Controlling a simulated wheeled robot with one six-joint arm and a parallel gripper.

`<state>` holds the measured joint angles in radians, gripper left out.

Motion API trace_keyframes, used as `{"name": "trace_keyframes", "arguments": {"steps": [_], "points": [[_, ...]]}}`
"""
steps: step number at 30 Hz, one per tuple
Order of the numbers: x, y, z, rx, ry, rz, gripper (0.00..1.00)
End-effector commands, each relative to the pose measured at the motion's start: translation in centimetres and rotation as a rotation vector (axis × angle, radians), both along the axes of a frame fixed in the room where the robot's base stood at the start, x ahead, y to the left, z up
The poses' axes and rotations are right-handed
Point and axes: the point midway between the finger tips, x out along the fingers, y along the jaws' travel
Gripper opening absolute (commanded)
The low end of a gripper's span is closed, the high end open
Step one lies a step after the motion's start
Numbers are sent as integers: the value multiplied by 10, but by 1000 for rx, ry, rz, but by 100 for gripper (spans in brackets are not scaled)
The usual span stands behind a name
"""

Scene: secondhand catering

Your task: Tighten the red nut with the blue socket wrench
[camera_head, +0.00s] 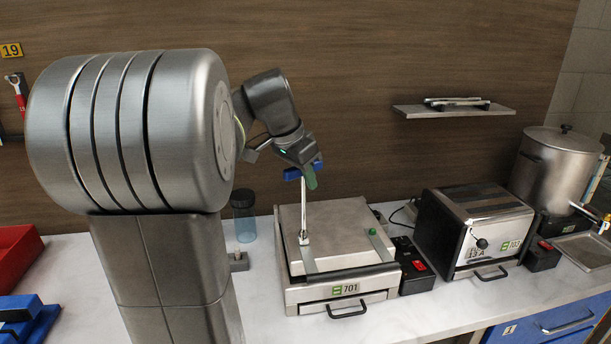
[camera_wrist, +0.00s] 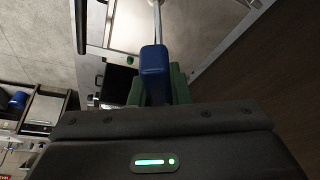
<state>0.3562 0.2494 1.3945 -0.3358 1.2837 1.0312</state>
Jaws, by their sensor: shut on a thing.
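My gripper (camera_head: 309,178) is shut on the blue handle (camera_head: 292,174) of the socket wrench. It hangs above the appliance marked 701 (camera_head: 338,222). The wrench's bright steel shaft (camera_head: 304,208) points down, close to vertical, and its lower end shows over the lid's left part. I cannot tell whether that end touches anything. In the wrist view the blue handle (camera_wrist: 154,66) sits between my green fingers, and the shaft runs away toward the top edge. I cannot make out the red nut in either view; the socket end may hide it.
A black box with a red switch (camera_head: 418,266) adjoins the 701 appliance. Further right stand appliance 703 (camera_head: 483,232) and a steel pot (camera_head: 556,170). A dark-lidded clear jar (camera_head: 244,222) stands left of 701. Red (camera_head: 16,256) and blue bins (camera_head: 28,318) lie far left. A shelf (camera_head: 455,111) is behind.

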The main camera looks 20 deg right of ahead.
Motion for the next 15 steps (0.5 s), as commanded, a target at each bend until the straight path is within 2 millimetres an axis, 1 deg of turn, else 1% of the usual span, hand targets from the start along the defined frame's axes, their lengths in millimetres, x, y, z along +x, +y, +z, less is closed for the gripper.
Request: {"name": "trace_keyframes", "arguments": {"steps": [7, 10, 15], "points": [[0, 0, 0, 0, 0, -25, 0], [0, 0, 1, 0, 1, -108, 0], [-1, 0, 1, -1, 2, -293, 0]]}}
